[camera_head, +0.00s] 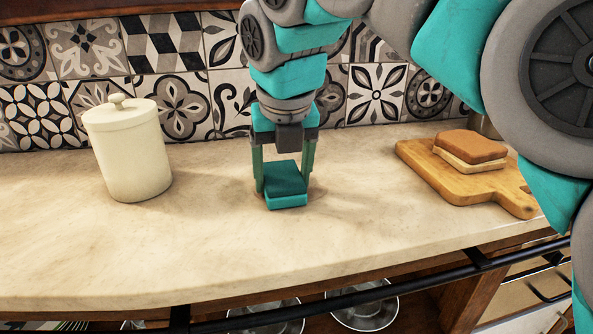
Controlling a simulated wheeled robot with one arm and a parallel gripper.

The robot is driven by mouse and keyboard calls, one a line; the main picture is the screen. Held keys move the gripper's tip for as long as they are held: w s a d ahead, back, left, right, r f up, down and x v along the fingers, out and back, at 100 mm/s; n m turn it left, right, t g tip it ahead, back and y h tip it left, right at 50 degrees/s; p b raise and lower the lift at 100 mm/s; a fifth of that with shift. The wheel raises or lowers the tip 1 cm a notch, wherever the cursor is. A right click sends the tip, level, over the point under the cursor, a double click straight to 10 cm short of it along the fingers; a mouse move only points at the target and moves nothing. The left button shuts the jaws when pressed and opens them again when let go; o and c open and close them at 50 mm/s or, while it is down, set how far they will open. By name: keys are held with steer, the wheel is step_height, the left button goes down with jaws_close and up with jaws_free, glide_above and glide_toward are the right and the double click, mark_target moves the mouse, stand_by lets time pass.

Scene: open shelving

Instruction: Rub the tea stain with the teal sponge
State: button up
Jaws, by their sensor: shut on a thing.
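The teal sponge (286,184) is a small block between the fingers of my gripper (284,178), which is shut on it. The sponge is low over the countertop and looks to be at or very near its surface; I cannot tell for certain that it touches. The tea stain (316,192) is a faint brownish patch on the pale counter, showing at the edges around the sponge. Most of the stain is hidden under the sponge and gripper.
A cream lidded canister (130,150) stands at left on the countertop (210,235). A wooden board (440,180) with a sandwich (470,150) on it lies at right. A tiled wall (180,105) is behind. A dark rail (430,278) runs along the front edge. The counter's front middle is clear.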

mark_target(326, 184)
steer(key=shift+s+a+f, duration=0.1)
steer(key=shift+s+a, duration=0.15)
steer(key=shift+a, duration=0.5)
steer(key=shift+s+a, duration=0.2)
steer(key=shift+a, duration=0.55)
steer(key=shift+s+a+f, duration=0.1)
steer(key=shift+s+a, duration=0.15)
steer(key=shift+a, duration=0.5)
steer(key=shift+d, duration=0.1)
